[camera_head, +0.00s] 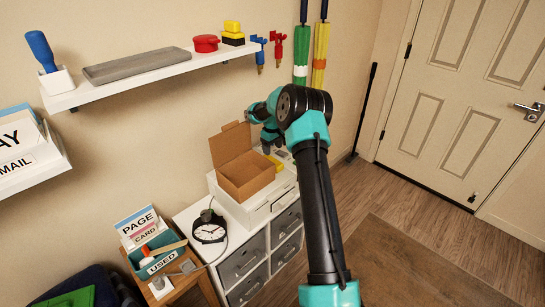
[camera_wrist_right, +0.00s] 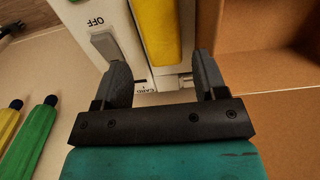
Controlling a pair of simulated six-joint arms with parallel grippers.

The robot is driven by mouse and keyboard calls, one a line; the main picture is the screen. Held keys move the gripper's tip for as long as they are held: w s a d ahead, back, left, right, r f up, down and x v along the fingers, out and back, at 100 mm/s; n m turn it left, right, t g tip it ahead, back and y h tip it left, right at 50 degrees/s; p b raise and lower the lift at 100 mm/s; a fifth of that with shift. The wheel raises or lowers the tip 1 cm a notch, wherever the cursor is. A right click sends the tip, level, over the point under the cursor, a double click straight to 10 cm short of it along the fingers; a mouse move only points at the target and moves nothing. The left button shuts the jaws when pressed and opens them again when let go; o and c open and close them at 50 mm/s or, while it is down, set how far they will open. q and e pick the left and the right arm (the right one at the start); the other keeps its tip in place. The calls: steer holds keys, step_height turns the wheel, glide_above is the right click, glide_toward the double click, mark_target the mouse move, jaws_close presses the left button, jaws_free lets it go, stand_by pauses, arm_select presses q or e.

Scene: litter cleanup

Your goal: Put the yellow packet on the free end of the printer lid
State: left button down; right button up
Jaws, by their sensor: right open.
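The yellow packet (camera_head: 276,163) lies on the white printer (camera_head: 258,207), just right of the cardboard box. In the right wrist view the yellow packet (camera_wrist_right: 157,32) lies on a white surface with a grey switch marked OFF. My right gripper (camera_head: 270,146) is over this right end of the printer. In the wrist view my right gripper (camera_wrist_right: 160,82) is open, its fingers on either side of the packet's near end, with nothing clasped. The arm hides part of this area in the head view. My left gripper is not in view.
An open cardboard box (camera_head: 247,180) stands on the printer and its wall (camera_wrist_right: 262,110) is close to the right finger. The printer stands on a cabinet with grey drawers (camera_head: 240,263). A wall shelf (camera_head: 150,77) hangs above.

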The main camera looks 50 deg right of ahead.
steer(key=shift+r, duration=1.7)
